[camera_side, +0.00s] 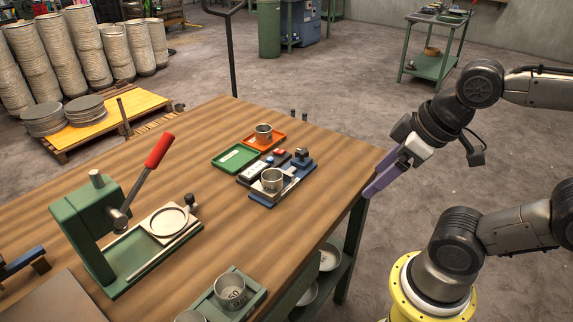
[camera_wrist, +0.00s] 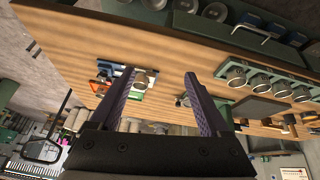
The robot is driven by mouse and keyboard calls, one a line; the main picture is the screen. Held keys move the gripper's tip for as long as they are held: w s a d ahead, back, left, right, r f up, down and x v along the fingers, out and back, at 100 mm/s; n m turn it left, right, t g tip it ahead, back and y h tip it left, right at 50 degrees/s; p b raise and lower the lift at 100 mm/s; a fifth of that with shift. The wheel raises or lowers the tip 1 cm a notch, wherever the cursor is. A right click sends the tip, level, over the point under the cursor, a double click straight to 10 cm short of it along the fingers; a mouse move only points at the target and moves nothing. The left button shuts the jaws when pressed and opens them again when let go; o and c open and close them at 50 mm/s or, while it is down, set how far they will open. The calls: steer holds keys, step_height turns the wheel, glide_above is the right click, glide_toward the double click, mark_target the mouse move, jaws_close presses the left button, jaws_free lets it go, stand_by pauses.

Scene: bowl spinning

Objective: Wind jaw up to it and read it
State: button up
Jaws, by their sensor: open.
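A blue measuring fixture (camera_side: 297,172) stands on the wooden table, with a metal cup (camera_side: 271,181) on it. It has a dark knob (camera_side: 302,154) at its far right end, a small red part and a pale block; any reading is too small to make out. The fixture (camera_wrist: 113,70) and cup (camera_wrist: 141,80) also show left of centre in the wrist view. My gripper (camera_side: 378,188), with purple fingers, is off the table's right edge, apart from the fixture. In the wrist view my gripper (camera_wrist: 160,72) is open, with nothing between its fingers.
A green press (camera_side: 90,235) with a red handle stands at left. A rack (camera_side: 253,294) of cups is at the front. Bare tabletop lies between fixture and right edge.

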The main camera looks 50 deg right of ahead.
steer(key=w+d+r+n+g, duration=0.1)
steer(key=w+d+r+n, duration=0.2)
steer(key=w+r+n, duration=0.35)
steer(key=w+d+r+n+g, duration=0.15)
steer(key=w+r+n, duration=0.25)
steer(key=w+n, duration=0.5)
steer(key=g, duration=0.3)
glide_above(302, 151)
step_height(302, 151, down, 11)
steer(key=shift+n, duration=0.45)
step_height(302, 151, down, 13)
steer(key=shift+w+d+f, duration=0.1)
steer(key=shift+f, duration=0.05)
jaws_close()
